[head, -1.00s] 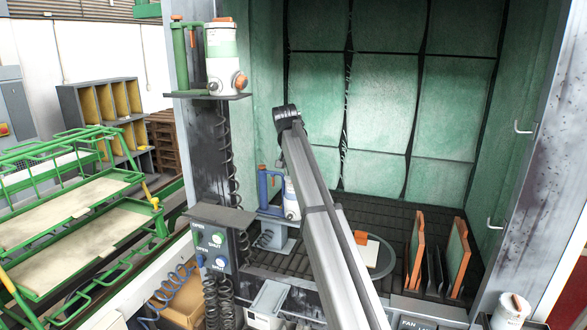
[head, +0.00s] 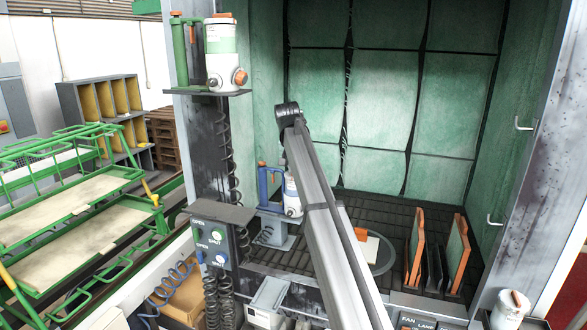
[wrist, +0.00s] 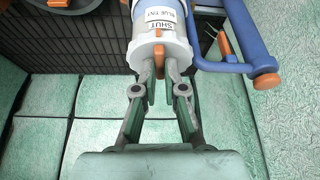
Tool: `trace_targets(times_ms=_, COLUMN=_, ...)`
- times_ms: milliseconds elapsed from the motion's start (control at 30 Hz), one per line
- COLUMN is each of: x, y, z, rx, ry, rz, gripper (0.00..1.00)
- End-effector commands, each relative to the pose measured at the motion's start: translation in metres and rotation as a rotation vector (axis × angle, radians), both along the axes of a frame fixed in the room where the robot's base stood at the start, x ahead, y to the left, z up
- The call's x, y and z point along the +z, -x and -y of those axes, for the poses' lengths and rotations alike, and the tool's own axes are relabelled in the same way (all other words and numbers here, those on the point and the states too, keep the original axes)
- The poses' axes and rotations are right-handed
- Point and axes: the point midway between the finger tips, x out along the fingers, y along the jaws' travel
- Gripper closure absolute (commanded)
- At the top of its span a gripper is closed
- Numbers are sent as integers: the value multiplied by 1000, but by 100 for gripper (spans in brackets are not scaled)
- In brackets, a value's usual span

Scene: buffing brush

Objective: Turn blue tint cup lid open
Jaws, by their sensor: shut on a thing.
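The blue tint cup (head: 291,196) is white with a blue handled frame (head: 268,185), on a small shelf at the left of the booth. In the wrist view the cup (wrist: 158,8) is marked "SHUT" and "BLUE TINT". Its white lid (wrist: 143,52) has an orange tab (wrist: 159,52) at its near end. My gripper (wrist: 159,72) is shut on the lid, with a finger on each side of the tab. In the head view my arm hides the gripper and part of the cup.
A similar cup with a green frame (head: 221,60) stands on a shelf above. A panel (head: 215,245) with OPEN and SHUT knobs is below left. Orange-edged panels (head: 417,252) stand at the right. A disc (head: 382,258) lies on the slatted booth floor.

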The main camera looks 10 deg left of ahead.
Motion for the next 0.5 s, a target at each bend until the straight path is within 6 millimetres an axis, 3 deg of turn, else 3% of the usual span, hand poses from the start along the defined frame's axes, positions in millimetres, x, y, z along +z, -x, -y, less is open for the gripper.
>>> trace_targets(times_ms=500, x=-2, y=-1, z=6, rx=415, ry=0, rz=1, gripper=100)
